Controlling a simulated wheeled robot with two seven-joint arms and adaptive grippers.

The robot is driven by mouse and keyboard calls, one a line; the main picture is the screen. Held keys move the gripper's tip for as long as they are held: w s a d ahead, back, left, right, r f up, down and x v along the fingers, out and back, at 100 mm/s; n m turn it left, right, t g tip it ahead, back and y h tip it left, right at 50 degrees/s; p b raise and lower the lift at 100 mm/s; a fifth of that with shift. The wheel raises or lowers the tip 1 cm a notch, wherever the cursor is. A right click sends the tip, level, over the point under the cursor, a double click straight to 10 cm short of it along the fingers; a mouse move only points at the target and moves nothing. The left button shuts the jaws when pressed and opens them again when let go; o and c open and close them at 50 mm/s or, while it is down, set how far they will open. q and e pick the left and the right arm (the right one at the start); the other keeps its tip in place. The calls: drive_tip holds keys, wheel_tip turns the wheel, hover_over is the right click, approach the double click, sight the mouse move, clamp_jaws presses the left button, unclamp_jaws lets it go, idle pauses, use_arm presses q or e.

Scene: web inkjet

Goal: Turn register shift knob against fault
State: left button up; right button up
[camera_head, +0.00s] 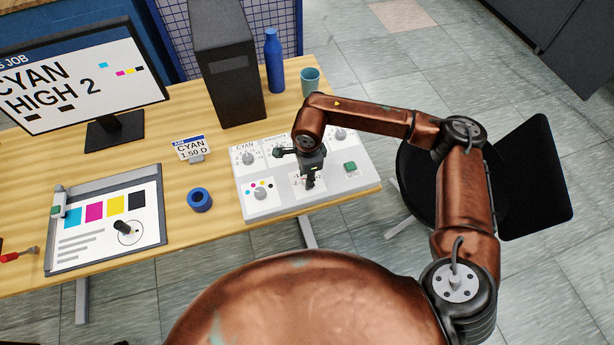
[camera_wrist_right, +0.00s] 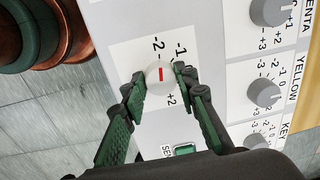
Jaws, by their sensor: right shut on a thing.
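My right gripper (camera_head: 310,183) reaches down onto the lower middle of the pale control panel (camera_head: 243,205). In the right wrist view, my right gripper (camera_wrist_right: 160,80) is shut on a white round knob (camera_wrist_right: 160,77) with a red mark, one finger on each side. The red mark runs nearly upright in that view. Printed numbers ring the knob, with -2 and -1 above it; others are partly covered by the fingers. In the head view the gripper hides this knob. The monitor (camera_head: 85,80) reads "CYAN HIGH 2". My left gripper is not in view.
Other panel knobs include cyan (camera_head: 247,157), magenta (camera_wrist_right: 270,12), yellow (camera_wrist_right: 263,92) and key (camera_wrist_right: 257,141). A green button (camera_head: 350,168) sits right of the gripper. A card (camera_head: 192,148) reads "CYAN 1.50 D". A blue tape roll (camera_head: 200,200) and print sheet (camera_head: 80,235) lie left.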

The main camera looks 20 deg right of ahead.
drive_tip(key=o, duration=1.2)
drive_tip(key=shift+c, duration=0.2)
drive_tip(key=shift+r, duration=0.1)
wheel_tip(320, 180, up, 12)
drive_tip(key=shift+s, duration=0.4)
